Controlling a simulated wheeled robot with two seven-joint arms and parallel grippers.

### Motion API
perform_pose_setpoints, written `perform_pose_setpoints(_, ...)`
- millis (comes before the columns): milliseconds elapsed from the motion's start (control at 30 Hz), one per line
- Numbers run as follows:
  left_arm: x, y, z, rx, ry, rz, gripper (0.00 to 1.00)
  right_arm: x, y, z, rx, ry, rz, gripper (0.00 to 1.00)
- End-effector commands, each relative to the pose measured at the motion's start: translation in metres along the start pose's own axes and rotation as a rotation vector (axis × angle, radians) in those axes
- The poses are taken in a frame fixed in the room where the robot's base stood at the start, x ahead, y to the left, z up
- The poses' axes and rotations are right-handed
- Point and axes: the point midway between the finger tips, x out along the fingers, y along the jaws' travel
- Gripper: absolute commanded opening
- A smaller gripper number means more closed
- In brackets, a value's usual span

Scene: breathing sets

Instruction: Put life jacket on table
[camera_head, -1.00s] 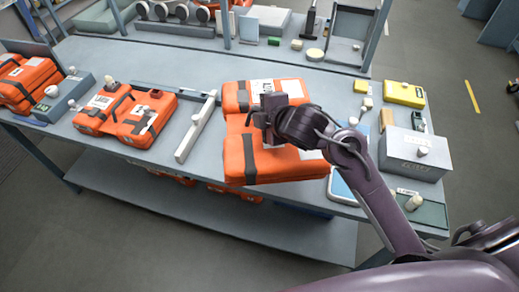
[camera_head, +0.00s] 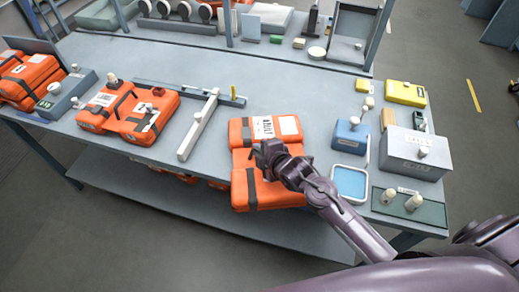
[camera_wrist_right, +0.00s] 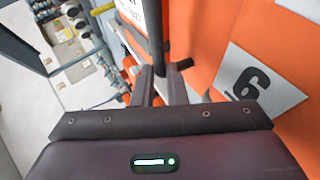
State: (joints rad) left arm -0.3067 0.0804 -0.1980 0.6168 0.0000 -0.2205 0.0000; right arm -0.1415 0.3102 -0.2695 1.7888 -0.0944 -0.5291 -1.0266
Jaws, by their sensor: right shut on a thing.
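The orange life jacket (camera_head: 243,133) with dark straps and a white label is at the front middle of the table (camera_head: 205,185). Its lower end reaches over the table's front edge in the picture; I cannot tell whether it touches the tabletop. My right gripper (camera_head: 268,155) is shut on the jacket near its middle and hides part of it. In the right wrist view, the fingers (camera_wrist_right: 160,88) close at a dark strap, with orange fabric and a white patch marked 6 beside them. My left gripper is not in view.
Another orange jacket (camera_head: 115,122) lies to the left, past a pale bar (camera_head: 197,125). More orange jackets (camera_head: 30,85) are stacked at the far left. A blue box (camera_head: 350,137), a blue-topped tray (camera_head: 350,182) and a grey box (camera_head: 413,153) stand right. Bare tabletop lies behind the held jacket.

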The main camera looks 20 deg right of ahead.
Motion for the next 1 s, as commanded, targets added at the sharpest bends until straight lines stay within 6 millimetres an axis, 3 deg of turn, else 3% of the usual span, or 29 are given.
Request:
perform_pose_setpoints(200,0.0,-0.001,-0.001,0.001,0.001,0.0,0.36,0.0,0.002,-0.001,0.0,0.002,0.006,0.0)
perform_pose_setpoints(233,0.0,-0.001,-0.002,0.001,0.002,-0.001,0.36,0.0,0.0,0.0,0.001,0.0,0.001,0.13)
perform_pose_setpoints(400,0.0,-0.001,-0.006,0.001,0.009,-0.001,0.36,0.0,0.0,0.0,0.001,0.0,0.001,0.34)
perform_pose_setpoints(767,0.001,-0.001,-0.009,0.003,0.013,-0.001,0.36,-0.004,0.0,0.001,0.0,-0.001,0.001,0.34)
perform_pose_setpoints(1000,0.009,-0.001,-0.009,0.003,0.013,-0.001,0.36,-0.041,-0.003,0.001,-0.002,0.0,-0.001,0.34)
